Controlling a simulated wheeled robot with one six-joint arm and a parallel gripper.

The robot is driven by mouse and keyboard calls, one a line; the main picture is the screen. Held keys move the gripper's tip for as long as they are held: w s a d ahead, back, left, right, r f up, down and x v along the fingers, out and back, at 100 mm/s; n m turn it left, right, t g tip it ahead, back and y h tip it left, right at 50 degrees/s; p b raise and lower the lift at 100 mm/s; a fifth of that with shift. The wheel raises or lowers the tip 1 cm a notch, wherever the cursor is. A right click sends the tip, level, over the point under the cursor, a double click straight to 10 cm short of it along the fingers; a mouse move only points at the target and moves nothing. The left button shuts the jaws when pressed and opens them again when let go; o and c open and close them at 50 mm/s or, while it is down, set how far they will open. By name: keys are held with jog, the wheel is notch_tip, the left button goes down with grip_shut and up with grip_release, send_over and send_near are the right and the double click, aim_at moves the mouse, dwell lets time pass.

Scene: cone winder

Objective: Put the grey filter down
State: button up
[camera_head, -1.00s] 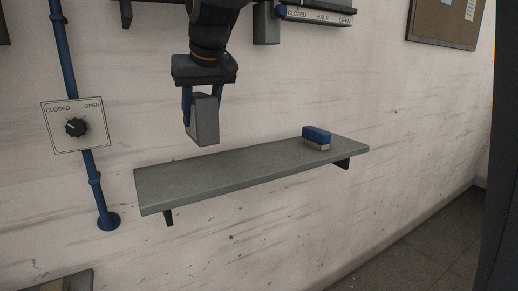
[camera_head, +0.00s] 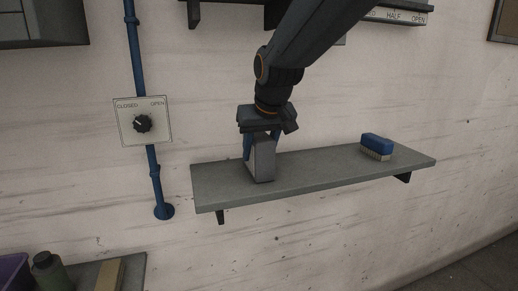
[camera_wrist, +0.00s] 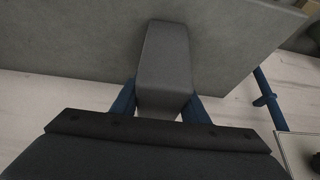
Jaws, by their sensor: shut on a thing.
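The grey filter (camera_head: 264,160) is a small upright grey block over the left part of the grey wall shelf (camera_head: 325,173). Its lower end appears to meet the shelf top, though I cannot tell if it bears on it. My gripper (camera_head: 262,146) is above the shelf, pointing down, with its blue fingers shut on the filter's sides. In the wrist view the filter (camera_wrist: 165,65) sits between the two blue fingers, with the grey shelf surface (camera_wrist: 85,40) behind it.
A blue brush (camera_head: 376,143) with pale bristles lies on the shelf's right part. The shelf middle is clear. A dial plate (camera_head: 143,122) and a blue pipe (camera_head: 154,180) are on the wall at left. A dark green object (camera_head: 50,270) stands at the lower left.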

aim_at(266, 142)
jog(key=shift+f, duration=0.15)
jog(key=o, duration=1.2)
jog(key=shift+s+r, duration=0.15)
jog(key=shift+r, duration=0.3)
jog(key=b+v, duration=0.2)
jog(key=v, duration=0.9)
jog(key=shift+s+d+r, duration=0.1)
jog(key=shift+r, duration=0.05)
